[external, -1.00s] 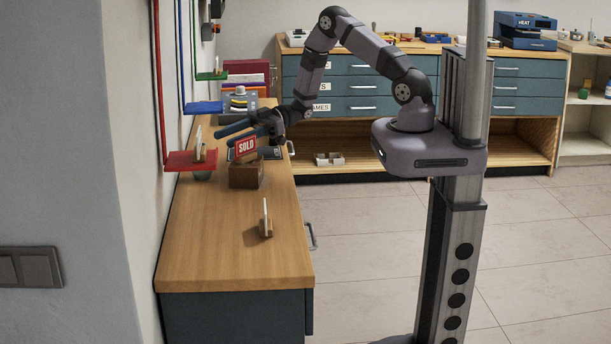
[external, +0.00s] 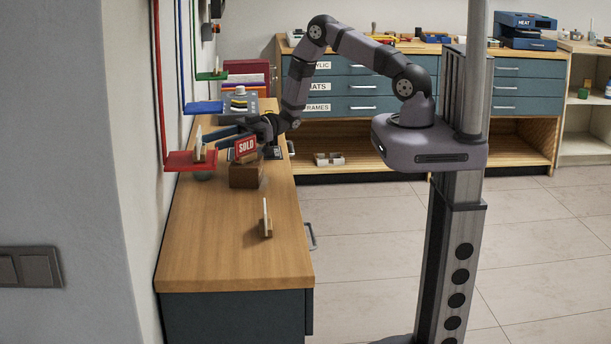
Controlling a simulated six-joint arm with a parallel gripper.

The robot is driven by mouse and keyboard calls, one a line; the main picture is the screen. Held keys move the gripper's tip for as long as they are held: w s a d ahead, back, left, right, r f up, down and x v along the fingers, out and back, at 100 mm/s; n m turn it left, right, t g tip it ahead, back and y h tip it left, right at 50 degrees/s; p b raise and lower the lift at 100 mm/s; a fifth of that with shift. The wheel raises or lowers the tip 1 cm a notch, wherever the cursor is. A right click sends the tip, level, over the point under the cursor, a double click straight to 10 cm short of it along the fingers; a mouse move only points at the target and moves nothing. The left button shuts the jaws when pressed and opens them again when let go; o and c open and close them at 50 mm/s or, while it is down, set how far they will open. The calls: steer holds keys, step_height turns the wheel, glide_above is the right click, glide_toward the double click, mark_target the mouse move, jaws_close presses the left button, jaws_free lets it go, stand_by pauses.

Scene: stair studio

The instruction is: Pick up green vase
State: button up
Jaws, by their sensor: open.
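I cannot clearly make out a green vase. A dull, rounded grey-green thing (external: 203,176) shows below the red shelf, mostly hidden by it; I cannot tell whether it is the vase. My gripper (external: 212,137) reaches left over the wooden counter towards the wall, with its dark blue fingers apart and nothing seen between them. Its tips are near the upright card (external: 198,146) on the red shelf in the picture; whether they touch is unclear.
The red shelf (external: 188,164), blue shelf (external: 204,107) and green shelf (external: 212,76) hang by the wall. A wooden box (external: 245,178) with a red SOLD sign (external: 245,147) stands near my gripper. The counter's (external: 225,245) front part is mostly clear, except for a card stand (external: 266,220).

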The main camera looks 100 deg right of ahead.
mark_target(197, 144)
steer(key=shift+w+a, duration=0.1)
steer(key=shift+p+x, duration=0.9)
steer(key=shift+x, duration=2.05)
jaws_close()
steer(key=shift+r, duration=0.25)
step_height(197, 144, up, 18)
steer(key=b, duration=0.2)
steer(key=shift+f+b, duration=0.2)
steer(key=shift+b, duration=0.2)
